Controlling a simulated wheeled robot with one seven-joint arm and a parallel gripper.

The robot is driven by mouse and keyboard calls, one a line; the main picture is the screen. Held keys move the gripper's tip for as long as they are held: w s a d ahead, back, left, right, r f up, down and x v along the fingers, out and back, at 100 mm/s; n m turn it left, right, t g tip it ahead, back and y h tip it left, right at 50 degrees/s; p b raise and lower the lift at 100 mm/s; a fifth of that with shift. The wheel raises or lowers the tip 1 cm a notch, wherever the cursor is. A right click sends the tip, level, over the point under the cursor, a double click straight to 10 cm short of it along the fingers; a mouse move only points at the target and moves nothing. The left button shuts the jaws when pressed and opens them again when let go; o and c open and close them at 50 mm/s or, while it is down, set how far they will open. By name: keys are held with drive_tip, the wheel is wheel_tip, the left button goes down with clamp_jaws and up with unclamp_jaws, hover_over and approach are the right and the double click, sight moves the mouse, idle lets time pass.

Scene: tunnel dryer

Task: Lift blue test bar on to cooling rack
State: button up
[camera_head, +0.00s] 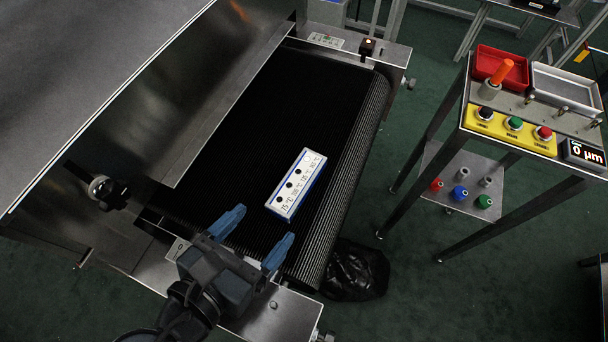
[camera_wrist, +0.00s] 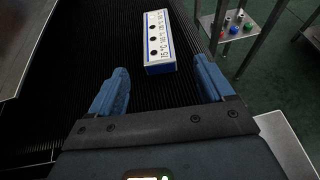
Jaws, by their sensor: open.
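The blue test bar (camera_head: 297,185) is a block with blue sides and a white top with black dots and temperature labels. It lies on the black conveyor belt (camera_head: 262,140) outside the dryer's mouth. It also shows in the wrist view (camera_wrist: 158,42), beyond the fingertips and between their lines. My gripper (camera_head: 254,232) is open and empty, with two blue fingers, at the near end of the belt. In the wrist view my gripper (camera_wrist: 163,80) points toward the bar, with a gap between. I cannot identify a cooling rack for certain.
The metal dryer housing (camera_head: 150,110) stands left of the belt. At right, a stand holds a red tray (camera_head: 500,68), a grey tray (camera_head: 566,88), a yellow button panel (camera_head: 508,130) and a display (camera_head: 583,153). A black bag (camera_head: 357,270) lies on the floor beside the belt.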

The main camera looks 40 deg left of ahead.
sight(283, 202)
drive_tip(key=x, duration=0.7)
drive_tip(key=shift+w+a+f, duration=0.1)
drive_tip(key=shift+a+f, duration=0.1)
drive_tip(key=shift+c, duration=0.3)
drive_tip(key=shift+r, duration=0.1)
drive_tip(key=c, duration=1.2)
